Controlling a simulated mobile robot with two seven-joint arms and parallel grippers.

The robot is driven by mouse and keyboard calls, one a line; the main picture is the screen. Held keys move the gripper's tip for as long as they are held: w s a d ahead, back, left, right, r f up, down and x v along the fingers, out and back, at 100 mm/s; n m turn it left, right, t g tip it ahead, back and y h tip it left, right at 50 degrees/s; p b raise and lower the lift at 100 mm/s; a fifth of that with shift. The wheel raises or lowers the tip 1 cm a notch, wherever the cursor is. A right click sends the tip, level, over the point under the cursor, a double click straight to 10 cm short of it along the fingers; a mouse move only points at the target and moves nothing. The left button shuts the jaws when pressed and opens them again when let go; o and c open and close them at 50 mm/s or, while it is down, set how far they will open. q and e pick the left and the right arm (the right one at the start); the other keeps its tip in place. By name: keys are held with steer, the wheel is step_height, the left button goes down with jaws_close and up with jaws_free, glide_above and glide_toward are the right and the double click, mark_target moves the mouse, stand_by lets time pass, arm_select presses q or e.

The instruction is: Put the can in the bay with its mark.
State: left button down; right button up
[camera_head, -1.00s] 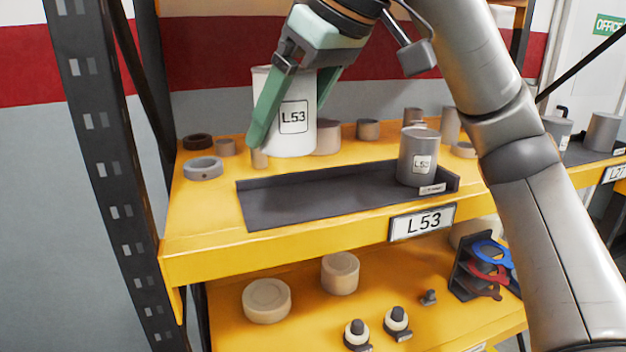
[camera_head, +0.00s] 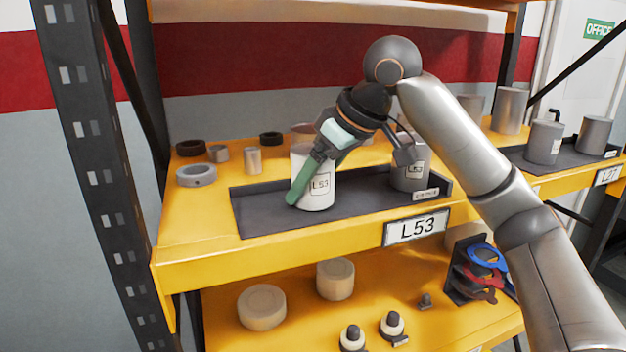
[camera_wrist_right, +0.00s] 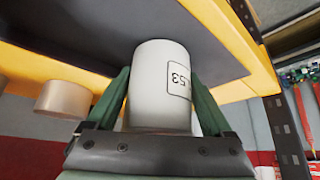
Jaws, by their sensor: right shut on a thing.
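The white can (camera_head: 318,200) has a boxed L53 mark on its front. It is upright over the left-middle part of the dark tray of the bay (camera_head: 262,219), whose front plate (camera_head: 416,228) reads L53. I cannot tell whether its base touches the tray. My right gripper (camera_head: 310,182) is shut on the can from above, one green finger in front and the other mostly hidden. In the right wrist view the can (camera_wrist_right: 158,85) sits between both fingers. A grey can (camera_head: 408,170) with a similar mark stands in the tray's right end. My left gripper is not in view.
Grey and tan rings and cylinders, such as a grey ring (camera_head: 196,176), stand behind and left of the tray. A bay marked L27 (camera_head: 607,175) with grey cans lies at right. A dark rack post (camera_head: 85,180) stands at left.

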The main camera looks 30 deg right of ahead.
steer(key=shift+a+f, duration=0.1)
steer(key=shift+f, duration=0.05)
steer(key=o, duration=1.5)
steer(key=shift+r, duration=0.25)
steer(key=v, duration=1.2)
steer(key=shift+f, duration=0.1)
